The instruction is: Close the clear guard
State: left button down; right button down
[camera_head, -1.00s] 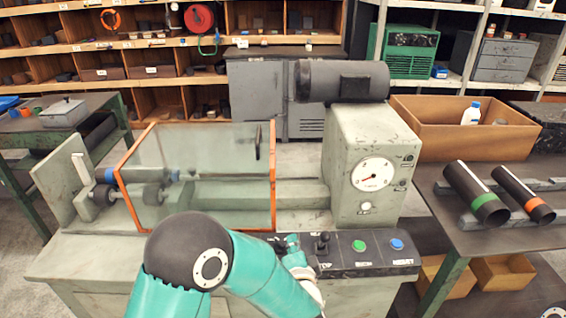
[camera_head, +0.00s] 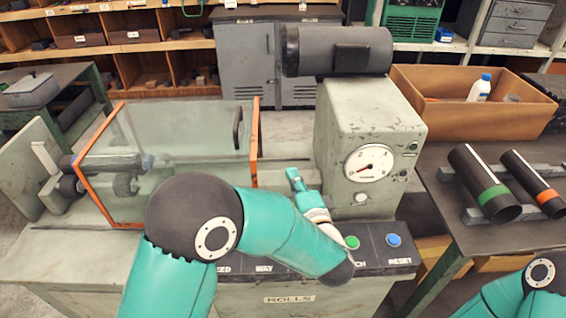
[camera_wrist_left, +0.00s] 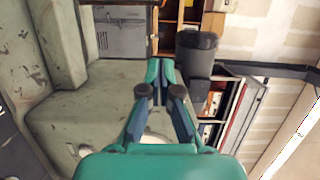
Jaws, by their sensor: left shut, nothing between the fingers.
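The clear guard (camera_head: 180,140) is a see-through box with orange edges over the left part of the pale green machine. Its dark upright handle (camera_head: 237,128) is near the upper right, by the right orange edge (camera_head: 254,140). Rolls show through its left end. My forearm hides the guard's lower right part. My right gripper is out of view.
The gauge housing (camera_head: 365,140) with a dark motor (camera_head: 337,50) on top stands right of my left gripper. The control panel (camera_head: 385,255) with green and blue buttons lies below. Pipes (camera_head: 485,185) and a wooden box (camera_head: 460,115) are on the right bench.

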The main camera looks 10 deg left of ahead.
pick_arm(q)
jog(key=w+a+p, duration=0.3)
jog(key=w+a, duration=0.3)
jog(key=a, duration=0.2)
jog(key=shift+w+a, duration=0.3)
jog(key=shift+w, duration=0.1)
